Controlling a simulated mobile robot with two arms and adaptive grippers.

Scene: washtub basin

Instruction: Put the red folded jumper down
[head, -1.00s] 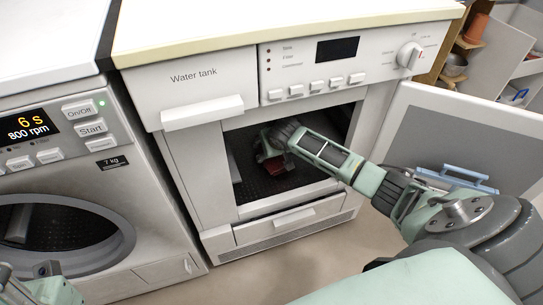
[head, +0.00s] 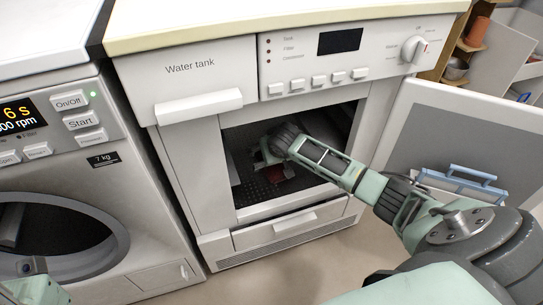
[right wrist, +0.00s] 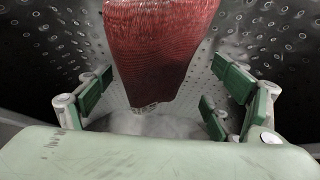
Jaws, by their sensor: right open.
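The red folded jumper (head: 288,183) is inside the dark drum of the dryer, the machine marked "Water tank", mostly hidden behind my right arm in the head view. In the right wrist view the red jumper (right wrist: 160,45) fills the upper middle, against the perforated drum wall. My right gripper (head: 264,157) is inside the drum. Its green-padded fingers (right wrist: 155,92) are spread wide at both sides of the jumper's lower end, with visible gaps. My left gripper's fingers do not show; only a piece of my left arm shows at the lower left.
The dryer's opening frame (head: 290,203) surrounds my right arm closely. A washing machine (head: 120,190) stands at the left. The floor in front is clear.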

